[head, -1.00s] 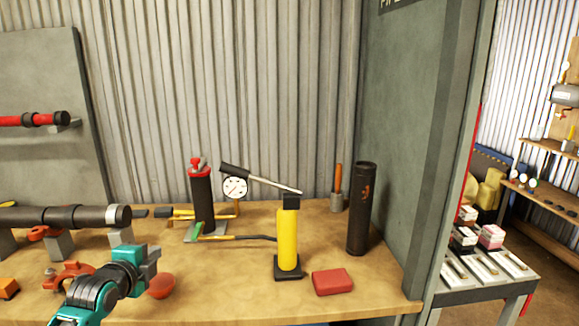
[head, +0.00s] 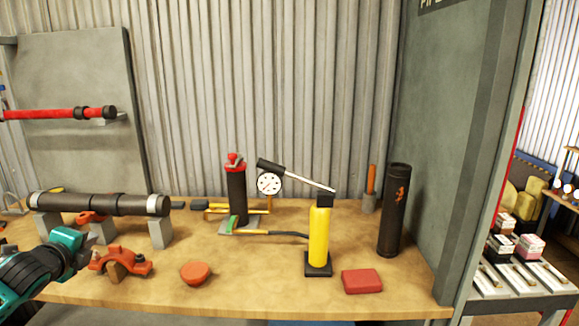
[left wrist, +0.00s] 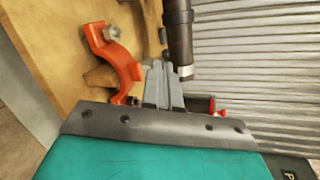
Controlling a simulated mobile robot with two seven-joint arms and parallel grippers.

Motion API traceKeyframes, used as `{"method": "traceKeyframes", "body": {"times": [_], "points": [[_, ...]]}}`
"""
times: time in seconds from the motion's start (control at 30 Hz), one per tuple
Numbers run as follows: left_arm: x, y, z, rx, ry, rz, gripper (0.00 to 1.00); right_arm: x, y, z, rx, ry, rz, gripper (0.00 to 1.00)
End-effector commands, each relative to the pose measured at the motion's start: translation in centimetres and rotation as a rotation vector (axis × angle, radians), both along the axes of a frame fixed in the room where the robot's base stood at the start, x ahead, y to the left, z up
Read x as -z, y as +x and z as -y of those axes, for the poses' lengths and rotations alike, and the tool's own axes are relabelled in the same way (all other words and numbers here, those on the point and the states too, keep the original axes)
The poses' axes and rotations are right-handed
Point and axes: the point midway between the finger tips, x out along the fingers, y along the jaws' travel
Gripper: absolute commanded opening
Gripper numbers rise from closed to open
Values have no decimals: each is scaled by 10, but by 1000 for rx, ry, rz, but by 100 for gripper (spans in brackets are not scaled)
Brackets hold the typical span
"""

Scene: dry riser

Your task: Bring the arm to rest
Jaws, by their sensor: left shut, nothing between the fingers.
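My left gripper (head: 86,246) shows at the left of the head view, its teal and black arm coming in from the left edge. Its fingers are shut with nothing between them. It is above the front left of the bench, beside an orange clamp (head: 122,262). In the left wrist view the shut grey fingers (left wrist: 160,88) point toward the bench, with the orange clamp (left wrist: 118,55) to their left and the dark pipe (left wrist: 180,35) beyond them. My right gripper is not in view.
The dark pipe (head: 100,204) rests on grey blocks on the wooden bench (head: 220,285). A yellow hand pump (head: 319,238), dial gauge (head: 269,184), black cylinder (head: 394,210), red block (head: 361,281) and orange cap (head: 196,272) stand on it. A red pipe (head: 60,114) hangs behind.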

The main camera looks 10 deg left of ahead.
Motion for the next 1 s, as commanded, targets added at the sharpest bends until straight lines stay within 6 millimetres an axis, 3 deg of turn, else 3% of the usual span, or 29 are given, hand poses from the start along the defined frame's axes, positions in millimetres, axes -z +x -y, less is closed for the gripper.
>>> {"method": "traceKeyframes", "body": {"times": [0.03, 0.2, 0.4, 0.7, 1.0], "points": [[24, -11, 11, 6, -52, -22, 0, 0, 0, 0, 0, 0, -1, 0], [98, -60, 51, 1, -292, -88, 0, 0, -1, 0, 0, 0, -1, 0], [171, -137, 103, -48, -613, -190, 0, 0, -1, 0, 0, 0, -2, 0], [226, -238, 160, -173, -983, -337, 0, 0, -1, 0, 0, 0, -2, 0], [246, -250, 217, -296, -1249, -266, 0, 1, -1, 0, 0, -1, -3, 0]]}}
